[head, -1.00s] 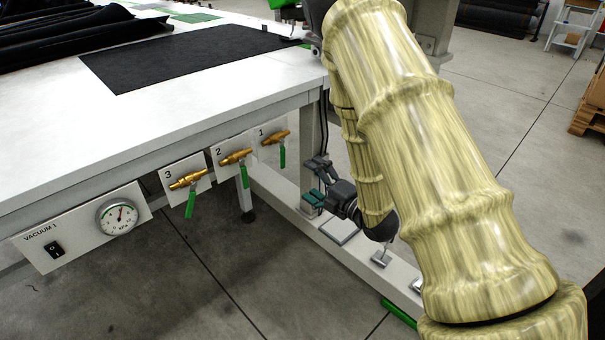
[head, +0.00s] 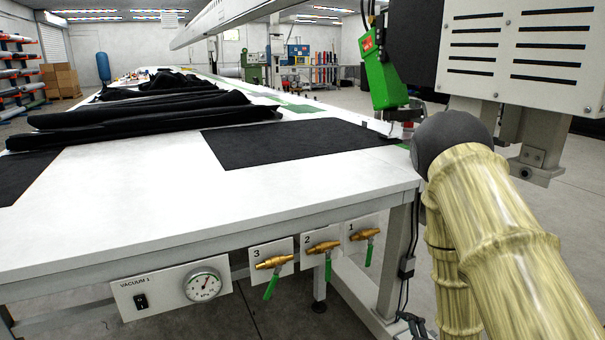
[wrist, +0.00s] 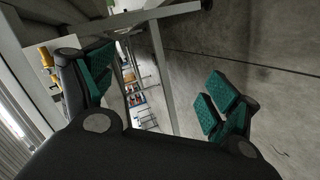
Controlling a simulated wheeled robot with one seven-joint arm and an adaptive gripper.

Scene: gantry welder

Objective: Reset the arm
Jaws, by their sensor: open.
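My gripper (wrist: 155,95) shows in the wrist view with its green-padded fingers spread wide and nothing between them. Beyond the fingers are the grey floor and the table's metal frame. In the head view only a small dark part of my gripper (head: 413,323) shows at the bottom edge, beside the table leg. My arm, in a yellowish ribbed cover, comes down at the right of the head view and hides part of the table's right end.
The white table (head: 130,215) carries a black sheet (head: 295,142) and folded black fabric (head: 150,110). Brass valves with green handles (head: 323,247) and a gauge panel (head: 165,290) line its front. A green welder head (head: 382,75) and a white cabinet (head: 525,55) stand at the right.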

